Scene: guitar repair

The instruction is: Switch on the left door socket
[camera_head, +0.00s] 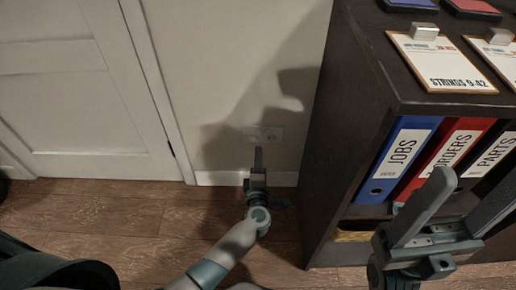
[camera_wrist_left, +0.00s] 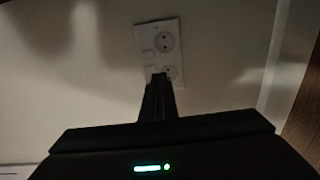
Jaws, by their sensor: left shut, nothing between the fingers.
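A white double socket plate (camera_head: 265,133) is on the wall between the door and the shelf, low above the skirting board. In the left wrist view the plate (camera_wrist_left: 146,40) shows two round outlets with small switches to their left. My left gripper (camera_head: 258,152) is shut and empty, pointing at the wall just below the socket. In the left wrist view its fingertips (camera_wrist_left: 159,77) overlap the plate's lower edge and hide part of it; I cannot tell whether they touch. The switch positions are too small to read. My right gripper (camera_head: 477,180) is open and empty in front of the shelf.
A white panelled door (camera_head: 85,90) is at the left. A dark shelf (camera_head: 345,130) stands right of the socket, holding blue (camera_head: 398,160) and red (camera_head: 440,158) binders, with clipboards (camera_head: 440,65) on top. Wooden floor (camera_head: 120,215) lies clear before the door.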

